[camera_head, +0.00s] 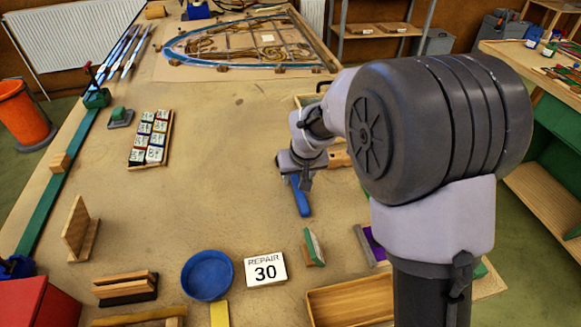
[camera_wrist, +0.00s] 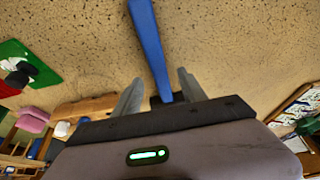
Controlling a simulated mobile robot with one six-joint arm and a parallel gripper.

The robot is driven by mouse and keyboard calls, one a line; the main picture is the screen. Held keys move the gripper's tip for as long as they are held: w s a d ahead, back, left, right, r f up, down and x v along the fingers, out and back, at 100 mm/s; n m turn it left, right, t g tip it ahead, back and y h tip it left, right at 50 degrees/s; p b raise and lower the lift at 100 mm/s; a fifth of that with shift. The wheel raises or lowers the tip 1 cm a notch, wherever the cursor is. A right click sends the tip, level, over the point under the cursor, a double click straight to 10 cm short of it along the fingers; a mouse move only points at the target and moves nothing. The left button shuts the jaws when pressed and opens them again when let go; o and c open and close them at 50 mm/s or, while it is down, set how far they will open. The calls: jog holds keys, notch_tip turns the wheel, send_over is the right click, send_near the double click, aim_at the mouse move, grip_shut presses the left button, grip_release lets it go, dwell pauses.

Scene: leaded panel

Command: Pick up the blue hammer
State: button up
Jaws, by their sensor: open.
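The blue hammer lies on the workbench (camera_head: 225,120). Its blue handle (camera_head: 301,197) points toward the front of the bench, and its other end is hidden under my gripper (camera_head: 297,172). In the wrist view the blue handle (camera_wrist: 147,35) runs from the top edge down between the two grey fingers of my gripper (camera_wrist: 158,82). The fingers are apart, one on each side of the blue hammer. A dark part shows beside the handle at the palm, partly hidden. I cannot tell whether either finger touches it.
A wooden handle lies right of my gripper, partly hidden by my arm. The bench left of my gripper is clear up to a rack of small boxes (camera_head: 151,139).

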aim_at(296, 183)
jog(key=shift+x, duration=1.25)
jog(key=shift+w+f, duration=0.1)
jog(key=shift+f, duration=0.05)
jog(key=shift+r, duration=0.2)
jog(key=shift+c, duration=0.7)
grip_shut()
